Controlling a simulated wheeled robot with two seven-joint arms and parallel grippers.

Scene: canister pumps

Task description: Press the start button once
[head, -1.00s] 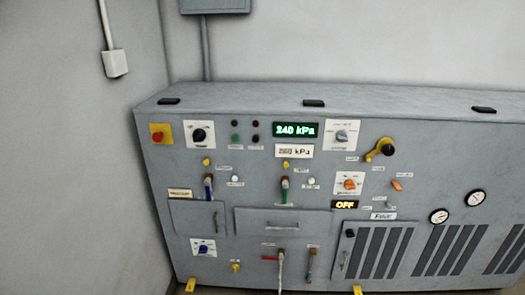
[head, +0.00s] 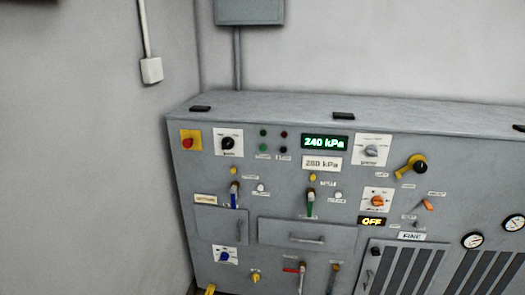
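A grey control console (head: 225,275) fills the lower right of the head view. On its upper left face is a small group of round parts in two columns. The left column has a dark green one (head: 263,133) above a green one (head: 263,148). The right column has a dark red one (head: 284,134) above a very dark one (head: 283,149). Small labels sit under them, too small to read, so I cannot tell which part is the start button. Neither of my grippers is in view.
A red button on a yellow plate (head: 190,141) and a black knob (head: 228,142) are left of the group. A green display (head: 325,142) reading 240 kPa and a white plate (head: 322,163) reading 260 kPa are right. An amber display (head: 371,221) reads OFF.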

